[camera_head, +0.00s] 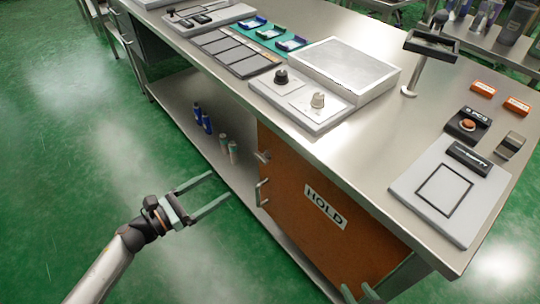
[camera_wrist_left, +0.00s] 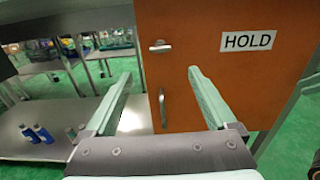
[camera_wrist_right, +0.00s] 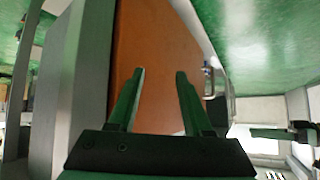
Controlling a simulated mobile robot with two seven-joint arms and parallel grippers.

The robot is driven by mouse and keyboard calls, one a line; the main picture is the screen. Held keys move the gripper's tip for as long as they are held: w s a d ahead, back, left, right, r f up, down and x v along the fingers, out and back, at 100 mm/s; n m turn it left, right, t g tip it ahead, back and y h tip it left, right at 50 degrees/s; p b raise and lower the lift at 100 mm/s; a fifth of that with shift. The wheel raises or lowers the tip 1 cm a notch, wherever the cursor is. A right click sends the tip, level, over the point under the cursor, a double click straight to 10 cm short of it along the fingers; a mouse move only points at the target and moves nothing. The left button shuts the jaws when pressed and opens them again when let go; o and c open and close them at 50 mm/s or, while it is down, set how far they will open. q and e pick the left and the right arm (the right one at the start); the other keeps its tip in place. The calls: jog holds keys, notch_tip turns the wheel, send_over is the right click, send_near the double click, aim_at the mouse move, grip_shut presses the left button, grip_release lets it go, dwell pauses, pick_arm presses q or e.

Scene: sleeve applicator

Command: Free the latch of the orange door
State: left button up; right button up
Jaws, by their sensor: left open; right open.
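The orange door (camera_head: 290,190) is on the front of the metal bench and looks shut. A small silver latch (camera_head: 263,156) sits near its upper left edge, above a silver bar handle (camera_head: 262,192). In the left wrist view the latch (camera_wrist_left: 160,46) lies crosswise, with the handle (camera_wrist_left: 163,108) upright below it. My left gripper (camera_head: 220,186) is open and empty, left of the door and apart from both fittings. My right gripper (camera_head: 356,288) is partly cut off at the bottom edge of the head view, by the door's lower right. It is open and empty (camera_wrist_right: 160,72), facing orange panel.
A "HOLD" sign (camera_head: 326,207) is on the door. Blue bottles (camera_head: 202,118) and cans (camera_head: 228,148) stand on the lower shelf left of the door. The benchtop (camera_head: 365,150) above carries a knob panel (camera_head: 300,98) and a grey pad (camera_head: 450,190). Green floor at left is clear.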

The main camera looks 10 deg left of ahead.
aim_at(259, 159)
pick_arm(q)
jog(key=x, duration=1.3)
jog(key=shift+w, duration=0.1)
jog(key=shift+c, duration=0.2)
jog(key=c, duration=1.3)
